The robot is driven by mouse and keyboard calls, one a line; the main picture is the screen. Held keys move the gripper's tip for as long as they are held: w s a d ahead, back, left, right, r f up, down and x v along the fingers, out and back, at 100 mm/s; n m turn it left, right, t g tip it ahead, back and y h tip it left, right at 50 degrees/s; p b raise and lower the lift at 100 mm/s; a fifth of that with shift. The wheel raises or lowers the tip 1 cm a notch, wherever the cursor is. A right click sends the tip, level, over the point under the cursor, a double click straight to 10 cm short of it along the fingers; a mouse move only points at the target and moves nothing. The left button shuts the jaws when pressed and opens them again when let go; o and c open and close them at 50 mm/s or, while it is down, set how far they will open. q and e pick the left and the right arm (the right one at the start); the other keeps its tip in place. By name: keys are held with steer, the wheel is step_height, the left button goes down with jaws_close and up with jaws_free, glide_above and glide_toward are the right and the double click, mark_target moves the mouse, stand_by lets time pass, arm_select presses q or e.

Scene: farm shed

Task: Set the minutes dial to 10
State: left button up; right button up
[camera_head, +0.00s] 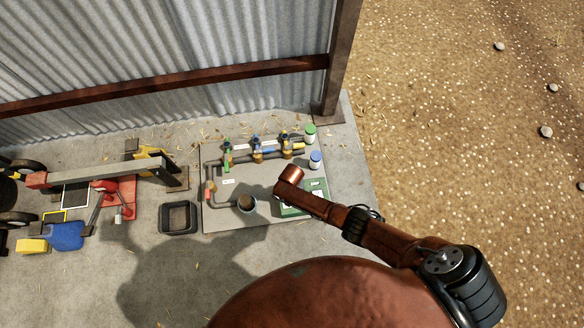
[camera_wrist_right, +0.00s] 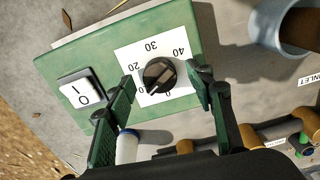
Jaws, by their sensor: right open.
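The minutes dial is a black knob (camera_wrist_right: 159,75) on a white scale plate (camera_wrist_right: 152,50), fixed to a green box (camera_wrist_right: 85,45) in the right wrist view. The scale reads upside down; 20, 30 and 40 show clearly, and a 0 sits near the knob's lower edge. I cannot tell which mark the knob points to. My right gripper (camera_wrist_right: 160,80) is open, its dark green fingers on either side of the knob. I cannot tell whether they touch it. In the head view the green box (camera_head: 318,191) is partly hidden under my right arm. My left gripper is not in view.
A white I/O rocker switch (camera_wrist_right: 82,92) is beside the dial. A blue-capped white bottle (camera_wrist_right: 127,147) stands near one finger. A grey cup (camera_wrist_right: 284,28) and pipes with valves (camera_head: 257,152) share the board (camera_head: 225,215). A black tray (camera_head: 179,217) lies left of it.

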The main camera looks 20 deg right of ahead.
step_height(320, 180, up, 11)
stand_by(0.4)
steer(key=shift+f, duration=0.1)
stand_by(0.4)
